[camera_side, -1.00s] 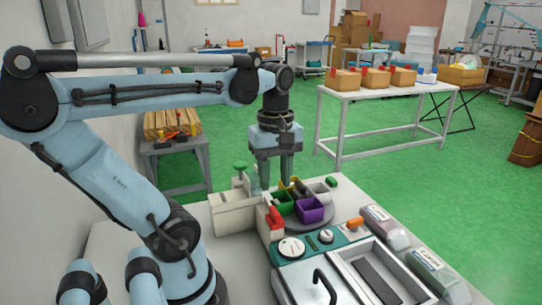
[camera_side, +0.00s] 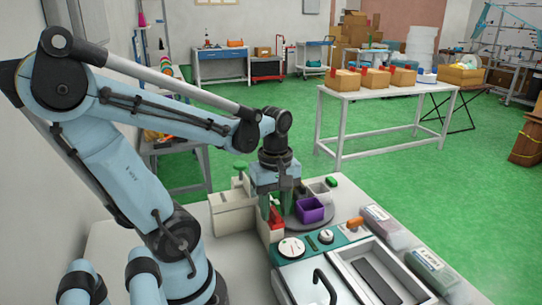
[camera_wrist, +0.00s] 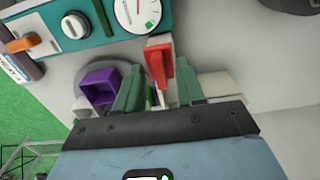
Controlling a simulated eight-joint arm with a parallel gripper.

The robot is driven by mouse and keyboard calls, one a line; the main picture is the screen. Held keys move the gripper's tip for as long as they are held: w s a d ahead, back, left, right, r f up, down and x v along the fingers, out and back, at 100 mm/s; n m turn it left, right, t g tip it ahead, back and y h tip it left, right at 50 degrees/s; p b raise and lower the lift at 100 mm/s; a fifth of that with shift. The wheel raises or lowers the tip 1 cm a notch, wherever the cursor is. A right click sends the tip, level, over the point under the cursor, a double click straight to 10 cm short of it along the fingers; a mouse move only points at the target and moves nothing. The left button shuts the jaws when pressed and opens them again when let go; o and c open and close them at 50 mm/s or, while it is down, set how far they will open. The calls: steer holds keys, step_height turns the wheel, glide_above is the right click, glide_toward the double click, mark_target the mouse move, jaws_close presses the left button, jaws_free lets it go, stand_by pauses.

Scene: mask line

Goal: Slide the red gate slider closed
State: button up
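The red gate slider (camera_side: 276,217) sits upright at the end of the white block, beside the round turntable. In the wrist view the slider (camera_wrist: 158,62) shows between and just beyond my two fingertips. My gripper (camera_side: 276,203) is low over the slider, with its fingers apart and one to each side of it. The wrist view shows the open fingers (camera_wrist: 159,82) with a gap around the slider; I cannot see clear contact. The slider's lower part and its track are partly hidden by the fingers.
A purple bin (camera_side: 309,211) stands on the turntable (camera_side: 322,225) right beside my gripper. A white block (camera_side: 232,214) is on the left. A teal panel with a dial (camera_side: 291,248) and an orange-handled switch (camera_side: 355,222) lies in front. Other bins are mostly hidden.

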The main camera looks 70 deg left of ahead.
steer(key=shift+c, duration=0.3)
jaws_close()
steer(key=shift+a, duration=2.6)
steer(key=shift+o, duration=0.3)
jaws_free()
steer(key=shift+d, duration=0.1)
